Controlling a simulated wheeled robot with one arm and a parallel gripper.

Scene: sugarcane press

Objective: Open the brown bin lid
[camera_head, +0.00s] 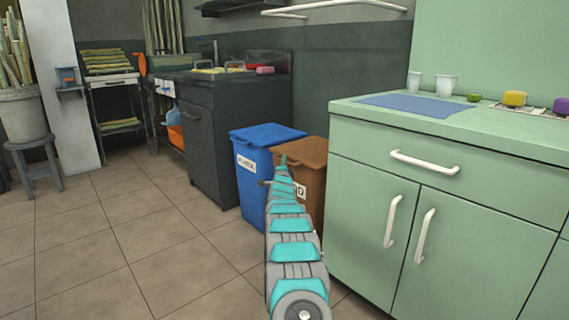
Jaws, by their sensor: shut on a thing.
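The brown bin (311,185) stands between the blue bin and the green cabinet, with a white label partly hidden by my arm. Its brown lid (307,150) lies on top and looks down, though a small gap would be too small to tell. My grey and teal arm reaches from the bottom of the view to the bin. My gripper (283,161) is at the lid's front left edge, small and mostly hidden behind my own arm. It is shut on the lid's edge; the fingers themselves are hard to make out.
A blue bin (262,160) stands close on the left. A green cabinet (400,200) with white handles stands close on the right. Dark counters (215,140) are behind. The tiled floor (130,240) at left is clear; a stool (38,160) holds a pot of cane.

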